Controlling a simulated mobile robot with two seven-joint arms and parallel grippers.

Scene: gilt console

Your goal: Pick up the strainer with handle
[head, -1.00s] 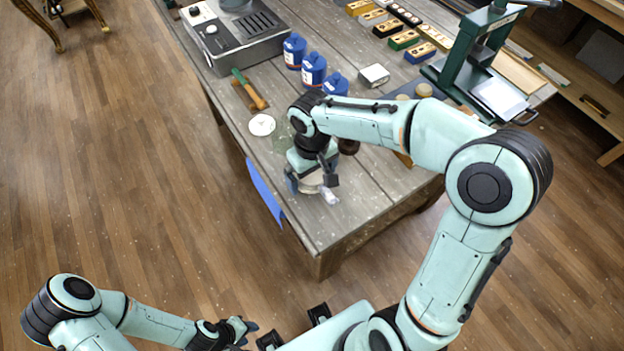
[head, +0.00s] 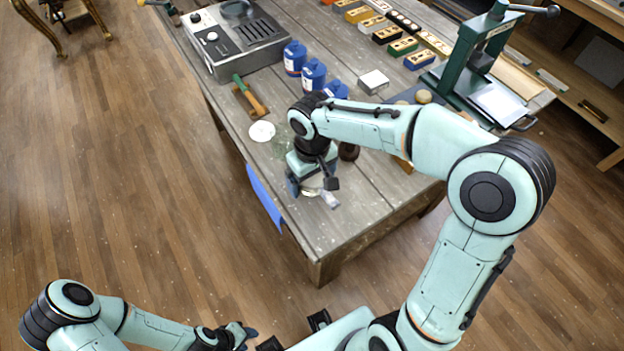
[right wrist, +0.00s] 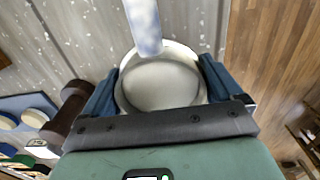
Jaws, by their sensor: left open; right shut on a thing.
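The strainer (right wrist: 160,84) shows in the right wrist view as a pale round bowl between my two blue fingers, with its whitish handle (right wrist: 144,24) pointing to the top. My right gripper (right wrist: 160,88) is shut on the bowl, one finger at each side. In the head view my right gripper (head: 312,188) is low over the near corner of the table and hides most of the strainer. The handle end (head: 330,200) shows just right of the fingers. My left gripper (head: 246,332) is at the lower left, off the table and empty.
The grey wooden table (head: 350,225) has a blue strip (head: 264,198) on its left edge. A white disc (head: 262,131), a green-handled tool (head: 248,95) and blue bottles (head: 313,75) stand behind my right gripper. A dark brown object (right wrist: 72,105) is close beside it.

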